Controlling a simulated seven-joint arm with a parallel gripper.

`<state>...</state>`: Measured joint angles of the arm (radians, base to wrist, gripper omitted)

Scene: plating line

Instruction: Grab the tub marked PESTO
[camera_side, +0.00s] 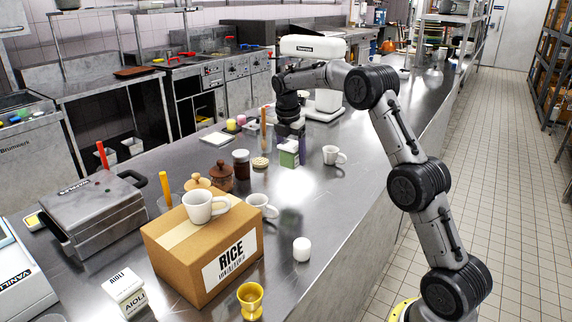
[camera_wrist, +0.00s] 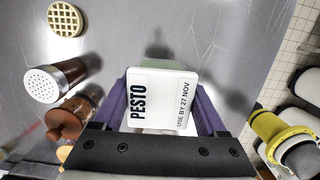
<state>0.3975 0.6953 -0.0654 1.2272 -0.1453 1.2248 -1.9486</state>
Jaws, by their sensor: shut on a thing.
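The tub marked PESTO (camera_wrist: 160,98) sits between my gripper's fingers in the wrist view, its white lid with PESTO and USE BY 27 NOV facing the camera. My gripper (camera_wrist: 165,105) is shut on it, with one purple finger along each side. In the side view the tub (camera_side: 289,153) shows as a small white and green block under my gripper (camera_side: 292,148), at or close above the steel counter. I cannot tell whether its base touches the counter.
Left of the tub in the side view stand a shaker (camera_side: 241,164), a brown wooden-topped jar (camera_side: 220,176) and a round waffle (camera_side: 260,163). A white mug (camera_side: 333,155) stands to the right. A RICE box (camera_side: 190,250) with a mug (camera_side: 205,206) on top is nearer the camera.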

